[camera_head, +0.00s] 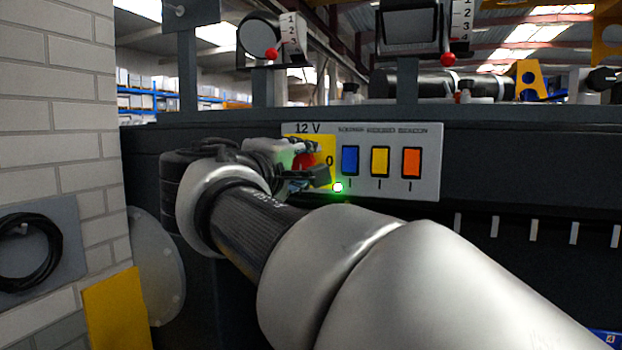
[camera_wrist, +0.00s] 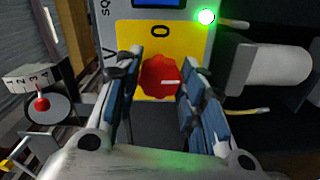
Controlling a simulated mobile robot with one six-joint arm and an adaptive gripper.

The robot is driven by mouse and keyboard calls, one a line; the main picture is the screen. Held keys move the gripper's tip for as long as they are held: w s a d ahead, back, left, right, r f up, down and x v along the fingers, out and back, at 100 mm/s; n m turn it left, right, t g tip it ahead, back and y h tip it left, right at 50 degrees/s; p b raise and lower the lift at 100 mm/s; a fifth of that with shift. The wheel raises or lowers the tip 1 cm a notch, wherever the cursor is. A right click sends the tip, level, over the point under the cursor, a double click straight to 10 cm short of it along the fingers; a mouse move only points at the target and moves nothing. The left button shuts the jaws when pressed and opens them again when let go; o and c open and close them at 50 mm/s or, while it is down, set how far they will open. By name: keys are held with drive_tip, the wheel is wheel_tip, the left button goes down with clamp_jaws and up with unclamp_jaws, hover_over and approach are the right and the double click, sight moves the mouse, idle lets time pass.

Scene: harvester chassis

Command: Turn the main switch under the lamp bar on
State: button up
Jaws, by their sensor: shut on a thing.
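The red main switch knob (camera_head: 304,160) sits on a yellow plate (camera_head: 325,144) under the "12 V" label. In the wrist view the red knob (camera_wrist: 158,77) lies between the two blue-padded fingers. A white mark on it points to the right in that view, away from neither finger clearly, with the "0" above the knob. My gripper (camera_head: 316,161) is shut on the knob and partly hides it in the head view. A small round lamp (camera_head: 338,187) at the panel's lower edge glows green; the lit lamp (camera_wrist: 206,17) also shows in the wrist view.
Blue (camera_head: 350,160), yellow (camera_head: 380,161) and orange (camera_head: 411,162) rocker switches stand to the right on the same grey panel. Two dials with red-tipped levers (camera_head: 271,54) (camera_head: 449,59) stand above. A brick wall (camera_head: 55,120) is close on the left.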

drive_tip(key=shift+m+b, duration=0.35)
drive_tip(key=shift+m, duration=0.05)
drive_tip(key=o, duration=1)
drive_tip(key=shift+o, duration=0.2)
drive_tip(key=v, duration=0.7)
drive_tip(key=shift+s, duration=0.25)
